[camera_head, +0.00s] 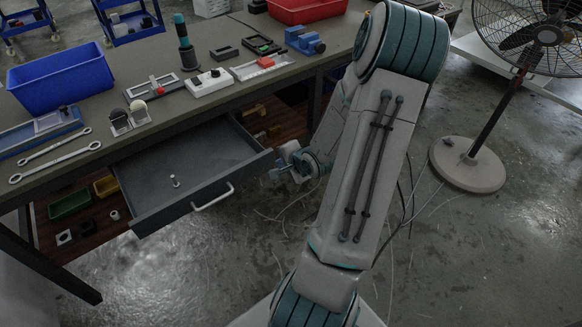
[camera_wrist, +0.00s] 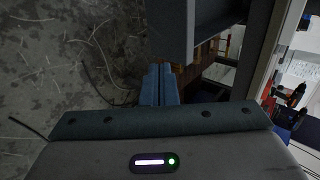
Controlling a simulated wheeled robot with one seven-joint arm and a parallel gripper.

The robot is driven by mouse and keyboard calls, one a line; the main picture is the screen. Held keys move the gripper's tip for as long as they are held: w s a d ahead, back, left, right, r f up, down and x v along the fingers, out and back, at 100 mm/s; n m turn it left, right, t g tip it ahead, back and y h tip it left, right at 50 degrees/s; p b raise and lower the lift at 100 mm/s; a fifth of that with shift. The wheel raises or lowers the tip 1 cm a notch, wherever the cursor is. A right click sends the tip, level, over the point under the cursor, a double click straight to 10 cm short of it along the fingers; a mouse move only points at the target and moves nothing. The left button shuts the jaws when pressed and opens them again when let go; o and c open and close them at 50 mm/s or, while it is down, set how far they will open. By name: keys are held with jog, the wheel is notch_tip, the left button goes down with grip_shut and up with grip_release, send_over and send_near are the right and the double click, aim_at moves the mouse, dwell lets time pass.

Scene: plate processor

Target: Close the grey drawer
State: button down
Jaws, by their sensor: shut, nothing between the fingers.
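The grey drawer (camera_head: 205,150) stands pulled out from under the workbench in the head view, with a pale bar handle (camera_head: 213,198) on its front. A small metal bolt-like part (camera_head: 174,181) stands upright inside it. My gripper (camera_head: 275,174) is just right of the drawer's front right corner, shut and empty. I cannot tell whether it touches the drawer. In the wrist view, the closed fingers (camera_wrist: 160,70) point toward a dark grey panel (camera_wrist: 172,35), which looks like the drawer's end.
The workbench (camera_head: 160,115) holds a blue bin (camera_head: 60,75), wrenches (camera_head: 55,160) and several tools. A lower shelf with a green bin (camera_head: 70,203) lies below the drawer. A floor fan (camera_head: 468,165) stands at right. The floor before the drawer is clear.

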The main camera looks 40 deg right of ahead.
aim_at(268, 156)
jog(key=shift+w+f, duration=0.2)
jog(key=shift+w, duration=2)
